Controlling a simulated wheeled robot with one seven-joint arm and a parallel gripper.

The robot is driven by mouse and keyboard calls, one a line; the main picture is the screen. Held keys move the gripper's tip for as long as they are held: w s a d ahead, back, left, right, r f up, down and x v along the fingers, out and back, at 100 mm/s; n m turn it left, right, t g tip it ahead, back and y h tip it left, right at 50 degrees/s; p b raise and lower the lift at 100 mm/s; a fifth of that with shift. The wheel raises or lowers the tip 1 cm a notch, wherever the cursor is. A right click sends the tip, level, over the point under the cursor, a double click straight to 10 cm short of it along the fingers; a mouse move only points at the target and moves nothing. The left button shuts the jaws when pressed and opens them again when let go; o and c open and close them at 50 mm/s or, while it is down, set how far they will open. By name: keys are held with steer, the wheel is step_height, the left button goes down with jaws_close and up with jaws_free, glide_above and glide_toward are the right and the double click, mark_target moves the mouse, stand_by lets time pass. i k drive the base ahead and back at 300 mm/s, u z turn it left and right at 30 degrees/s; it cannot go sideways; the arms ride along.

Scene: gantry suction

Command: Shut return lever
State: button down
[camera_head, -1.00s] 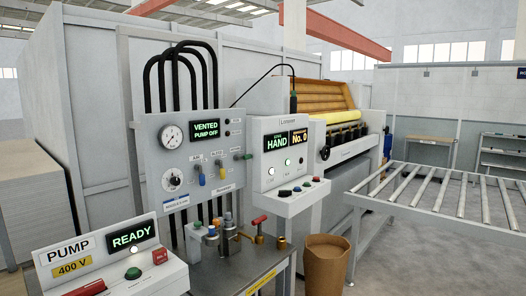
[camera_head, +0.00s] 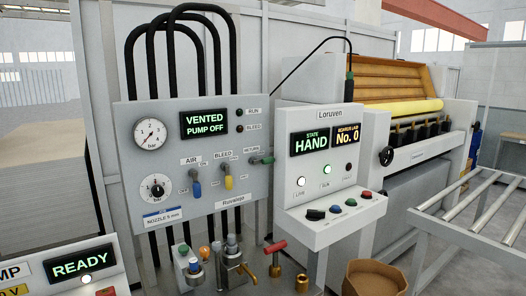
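The return lever (camera_head: 262,161) is a short green-tipped handle under the RETURN label, at the right edge of the grey valve panel (camera_head: 205,195). Its handle lies roughly level and points right. To its left, the yellow bleed lever (camera_head: 228,180) and the blue air lever (camera_head: 196,188) hang downward. The panel display (camera_head: 205,124) reads VENTED, PUMP OFF. My gripper is not in view.
The white Loruven console (camera_head: 325,170) reads HAND and No. 0, just right of the lever. Below stand several fittings, including a red-handled valve (camera_head: 275,248), and a brown bin (camera_head: 375,278). A pump box (camera_head: 75,270) reads READY at lower left. A roller conveyor (camera_head: 470,215) stands right.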

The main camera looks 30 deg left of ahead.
mark_target(271, 159)
steer(key=u, duration=0.55)
steer(key=i, duration=0.9)
steer(key=u, duration=1.3)
steer(key=i, duration=0.55)
steer(key=u, duration=0.45)
